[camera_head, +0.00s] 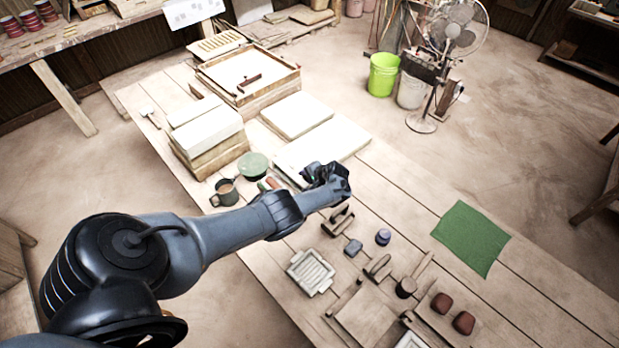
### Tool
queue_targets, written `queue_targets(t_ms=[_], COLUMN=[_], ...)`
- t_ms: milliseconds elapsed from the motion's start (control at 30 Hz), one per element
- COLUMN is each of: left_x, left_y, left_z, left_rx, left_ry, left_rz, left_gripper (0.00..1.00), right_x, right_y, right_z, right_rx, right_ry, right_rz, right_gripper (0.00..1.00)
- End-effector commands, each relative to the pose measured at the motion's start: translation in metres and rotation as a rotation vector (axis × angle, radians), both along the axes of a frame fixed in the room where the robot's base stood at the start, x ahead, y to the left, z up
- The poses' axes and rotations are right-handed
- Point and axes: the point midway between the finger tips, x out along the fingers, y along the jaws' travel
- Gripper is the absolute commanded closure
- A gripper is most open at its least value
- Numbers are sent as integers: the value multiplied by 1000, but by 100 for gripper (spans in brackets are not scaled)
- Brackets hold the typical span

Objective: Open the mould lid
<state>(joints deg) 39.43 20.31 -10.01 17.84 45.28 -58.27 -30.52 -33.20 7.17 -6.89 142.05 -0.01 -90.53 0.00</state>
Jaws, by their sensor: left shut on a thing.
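My left arm comes in from the lower left, and my left gripper (318,174) is over the middle of the bench, at the near edge of a flat pale slab (322,145). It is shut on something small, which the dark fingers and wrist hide. I cannot tell whether that is part of the mould lid. A pale ridged tray-like mould (312,272) lies on the bench nearer to me, apart from the gripper. No raised lid is clear in view. My right gripper is not in view.
A stack of pale slabs (208,130), a mug (225,191) and a green round dish (254,165) stand left of the gripper.

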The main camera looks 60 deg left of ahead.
Motion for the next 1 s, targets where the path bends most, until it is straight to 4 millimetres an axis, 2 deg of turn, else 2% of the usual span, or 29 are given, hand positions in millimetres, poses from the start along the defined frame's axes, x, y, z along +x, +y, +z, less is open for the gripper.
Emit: queue_targets(t_ms=[167,200,300,667,767,1000], left_x=[2,1,1,1,3,12], left_y=[0,0,0,-2,-7,-32], left_z=[0,0,0,3,9,38], left_rx=[2,2,2,1,1,1], left_ry=[-4,-5,-3,-1,-1,-3], left_rz=[-4,-4,-2,-1,-1,-2], left_gripper=[100,66,51,51,51,51], right_x=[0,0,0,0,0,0], right_y=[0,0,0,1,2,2], right_z=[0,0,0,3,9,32], right_rx=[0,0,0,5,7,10], right_ry=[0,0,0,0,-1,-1], right_rz=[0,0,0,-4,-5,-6], right_gripper=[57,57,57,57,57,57])
